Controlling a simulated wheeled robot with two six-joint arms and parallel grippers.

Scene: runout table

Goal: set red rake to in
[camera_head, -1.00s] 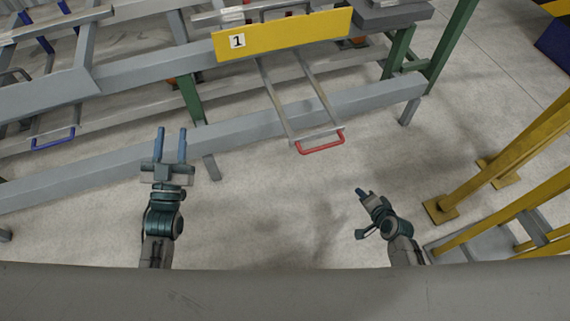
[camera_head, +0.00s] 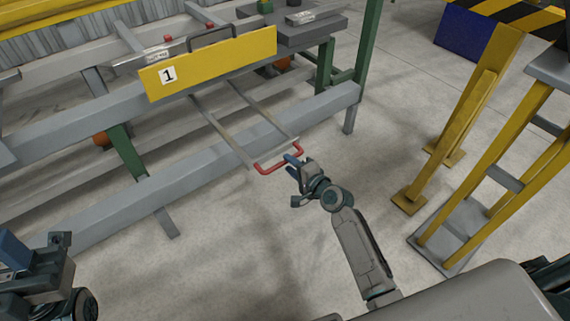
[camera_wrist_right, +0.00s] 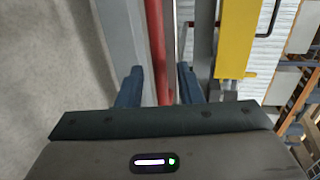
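The red rake is a pulled-out frame with two grey rails (camera_head: 232,137) and a red U-shaped handle (camera_head: 268,168) at its near end, below the yellow board. My right gripper (camera_head: 294,167) is at the right end of this handle. In the right wrist view the red handle (camera_wrist_right: 156,45) runs lengthwise between the two blue fingers of the right gripper (camera_wrist_right: 159,85), with a gap on each side. That gripper is open; whether the bar is fully between the fingertips is hard to tell. My left gripper (camera_head: 38,258) is at the lower left, apart from the rake, and looks open.
A yellow board marked 1 (camera_head: 212,65) hangs on the runout table above the rails. A long grey beam (camera_head: 205,172) crosses under them. Yellow posts and a step frame (camera_head: 460,240) stand at the right. The floor before the table is clear.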

